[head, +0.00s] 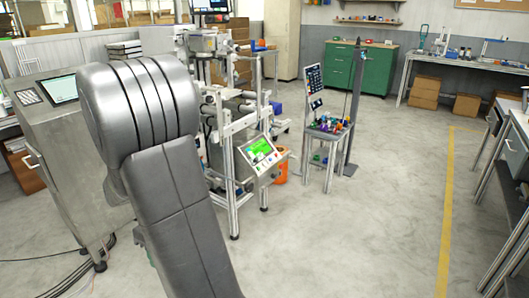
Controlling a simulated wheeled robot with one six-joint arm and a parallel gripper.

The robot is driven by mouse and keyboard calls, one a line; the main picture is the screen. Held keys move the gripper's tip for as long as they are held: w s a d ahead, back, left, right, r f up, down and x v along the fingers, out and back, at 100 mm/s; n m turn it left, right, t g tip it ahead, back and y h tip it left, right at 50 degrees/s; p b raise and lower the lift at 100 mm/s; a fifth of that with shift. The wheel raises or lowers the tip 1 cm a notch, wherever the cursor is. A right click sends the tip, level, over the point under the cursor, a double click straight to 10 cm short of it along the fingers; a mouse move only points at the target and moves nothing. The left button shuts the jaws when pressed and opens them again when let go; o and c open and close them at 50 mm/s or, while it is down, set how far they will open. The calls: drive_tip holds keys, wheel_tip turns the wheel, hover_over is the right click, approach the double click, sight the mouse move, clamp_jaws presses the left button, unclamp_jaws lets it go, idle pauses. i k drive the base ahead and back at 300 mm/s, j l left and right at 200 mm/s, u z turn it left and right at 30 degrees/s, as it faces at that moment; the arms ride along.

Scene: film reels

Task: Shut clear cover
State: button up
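I cannot make out a clear cover in the head view. A metal-framed machine (225,110) with rollers and a tilted control panel (259,153) with a green screen stands left of centre. My own grey arm fills the left foreground and hides part of this machine and of the steel cabinet (65,150) beside it. My gripper is not in view.
A small stand (328,130) with colourful items is right of the machine. An orange bin (281,168) is between them. A green cabinet (360,68) and a workbench (465,62) line the back. Benches edge the right. The central grey floor (350,230) is clear.

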sight(256, 160)
drive_tip(key=i+l+z, duration=0.3)
drive_tip(key=i, duration=0.9)
drive_tip(key=i+j+z, duration=0.1)
drive_tip(key=i+z, duration=0.2)
drive_tip(key=i, duration=0.85)
